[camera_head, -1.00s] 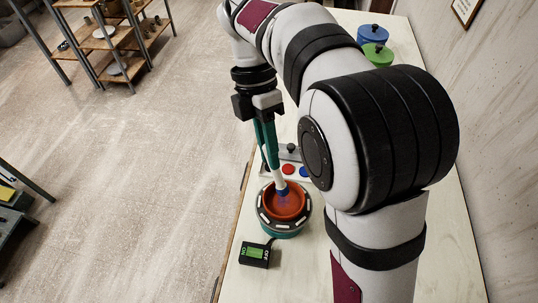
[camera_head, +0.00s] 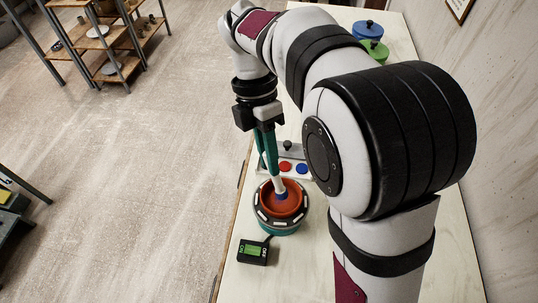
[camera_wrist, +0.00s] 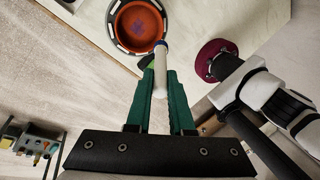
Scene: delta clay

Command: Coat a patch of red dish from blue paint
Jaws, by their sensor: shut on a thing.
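My gripper (camera_head: 272,172) has long green fingers shut on a brush (camera_wrist: 161,57) with a white handle. The brush slants down into the red dish (camera_head: 293,208), and its blue tip (camera_head: 281,196) is at the dish's inside; contact is too small to judge. In the wrist view the dish (camera_wrist: 117,22) has a bluish-purple mark on its floor near the middle. The dish sits on a round dark turntable (camera_head: 260,216) with pale marks and a green base. Blue paint (camera_head: 302,169) and red paint (camera_head: 285,167) show as round spots on a white tray behind the dish.
A small switch box (camera_head: 254,251) with a green panel lies in front of the turntable. Lidded blue (camera_head: 368,30) and green (camera_head: 376,50) pots stand at the far end of the table. The table's left edge runs close by. My arm covers much of the right side.

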